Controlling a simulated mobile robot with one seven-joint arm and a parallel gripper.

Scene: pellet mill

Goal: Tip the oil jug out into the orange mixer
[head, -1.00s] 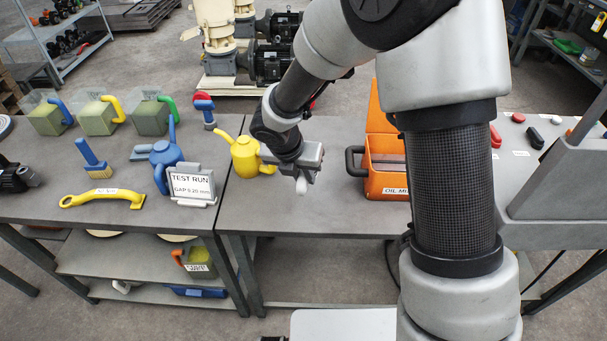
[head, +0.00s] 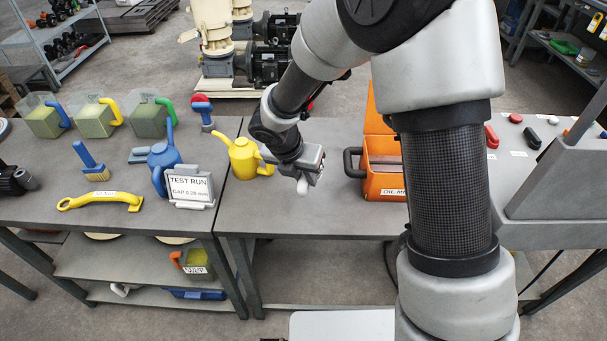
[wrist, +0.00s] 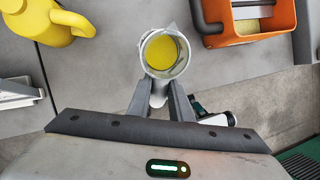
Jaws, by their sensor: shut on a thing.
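The oil jug (wrist: 163,56) is a pale round vessel with yellow oil inside, seen from above in the wrist view. My gripper (wrist: 160,98) is shut on its handle side, and the oil surface lies inside the rim. In the head view my gripper (head: 308,172) is over the front part of the right table, left of the orange mixer, and mostly hides the jug. The orange mixer (head: 384,188) has a raised lid, a dark handle on its left and a partly hidden label. Its open top (wrist: 262,30) is at the upper right in the wrist view.
A yellow spouted can (head: 243,160) stands close left of my gripper. A test-run sign (head: 190,187) and a blue can (head: 163,157) are farther left. Bare tabletop lies between my gripper and the mixer. My arm hides the mixer's right side.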

